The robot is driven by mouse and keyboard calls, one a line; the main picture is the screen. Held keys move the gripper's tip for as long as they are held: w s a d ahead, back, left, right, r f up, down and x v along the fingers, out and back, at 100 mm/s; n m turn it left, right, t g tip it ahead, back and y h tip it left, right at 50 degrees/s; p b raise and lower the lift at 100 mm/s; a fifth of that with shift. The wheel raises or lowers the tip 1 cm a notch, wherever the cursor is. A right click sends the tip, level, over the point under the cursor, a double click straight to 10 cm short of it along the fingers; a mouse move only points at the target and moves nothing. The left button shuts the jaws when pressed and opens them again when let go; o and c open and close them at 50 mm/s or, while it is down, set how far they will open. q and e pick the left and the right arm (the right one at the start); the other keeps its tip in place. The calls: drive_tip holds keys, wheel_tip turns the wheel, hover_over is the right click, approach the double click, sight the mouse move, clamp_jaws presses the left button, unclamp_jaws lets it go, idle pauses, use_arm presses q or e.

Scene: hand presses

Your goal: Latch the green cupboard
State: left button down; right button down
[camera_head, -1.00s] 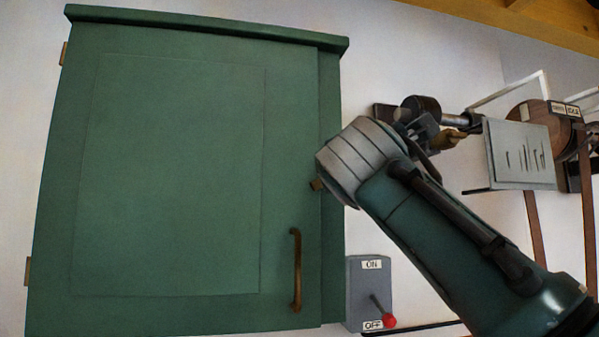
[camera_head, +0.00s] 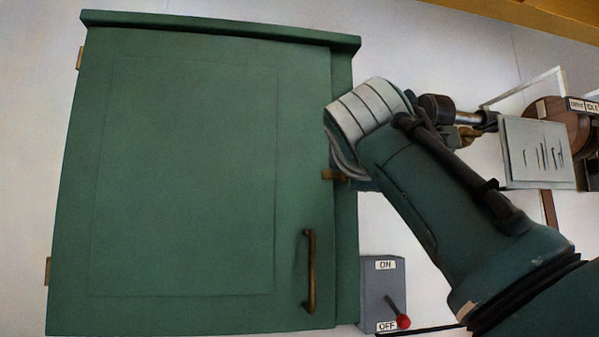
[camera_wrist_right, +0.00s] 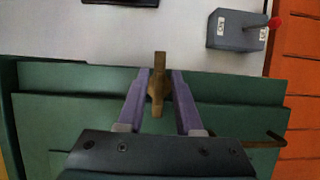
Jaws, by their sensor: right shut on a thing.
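The green cupboard (camera_head: 185,180) fills the left of the head view, and its door looks closed. A brass handle (camera_head: 310,270) is low on the door's right side. A small brass turn latch (camera_head: 334,175) lies roughly level at the door's right edge, partly hidden by my right arm. In the right wrist view, the latch (camera_wrist_right: 158,86) stands between the purple fingers of my right gripper (camera_wrist_right: 162,88), which is shut on it. My right wrist hides these fingers in the head view. My left gripper is not in view.
A grey switch box (camera_head: 382,290) with a red-tipped lever and ON and OFF labels is on the wall right of the cupboard, below my right arm. Wall-mounted machinery with a grey plate (camera_head: 537,153) stands farther right.

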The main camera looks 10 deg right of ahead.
drive_tip(key=shift+a, duration=0.35)
drive_tip(key=c, duration=0.9)
unclamp_jaws()
drive_tip(key=shift+d, duration=0.1)
drive_tip(key=b+v, duration=0.8)
drive_tip(key=v, duration=0.1)
drive_tip(key=shift+s, duration=0.4)
